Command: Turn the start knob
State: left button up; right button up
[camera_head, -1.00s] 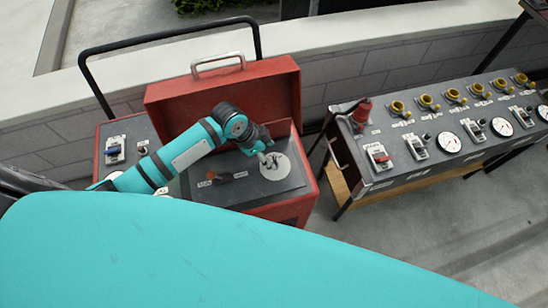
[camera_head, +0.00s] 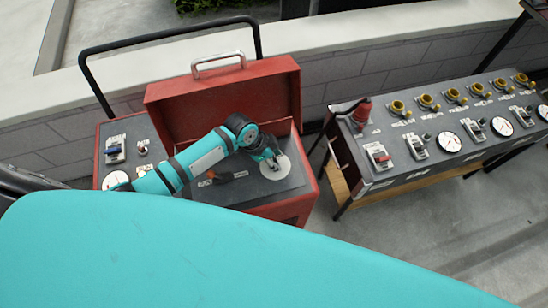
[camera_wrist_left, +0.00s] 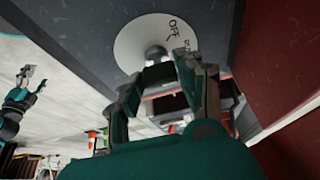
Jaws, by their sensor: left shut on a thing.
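The plate sits on the dark panel inside the open red box. In the left wrist view the plate (camera_wrist_left: 136,42) carries "OFF" and a second marking I cannot read. My left gripper (camera_head: 271,163) is at the plate, its fingers closed around the knob; it also shows in the left wrist view (camera_wrist_left: 161,66). The fingers hide most of the knob. My right gripper (camera_wrist_left: 31,76) shows small and apart at the left of that view, fingers spread, empty.
The box's raised red lid (camera_head: 232,95) stands behind the panel. A red-black switch (camera_head: 226,177) sits left of the dial. A grey console (camera_head: 440,125) with gauges and yellow-topped valves stands to the right, with bare floor between.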

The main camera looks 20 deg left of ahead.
pick_arm(q)
jog(key=c, duration=0.3)
jog(key=shift+r+n+p, duration=0.2)
jog(key=shift+n+p, duration=0.6)
jog(key=shift+p, duration=0.25)
jog(key=n+t+y+p, duration=0.1)
jog(key=n+p, duration=0.1)
jog(key=shift+s+d+p, duration=0.1)
jog(key=shift+p, duration=0.25)
jog(key=n+y+p, duration=0.1)
jog(key=n+p, duration=0.1)
jog(key=n, duration=0.1)
jog(key=shift+t+p, duration=0.3)
jog(key=shift+p, duration=0.05)
jog(key=shift+f+n+y+p, duration=0.15)
jog(key=shift+n+y+p, duration=0.35)
jog(key=shift+n, duration=0.7)
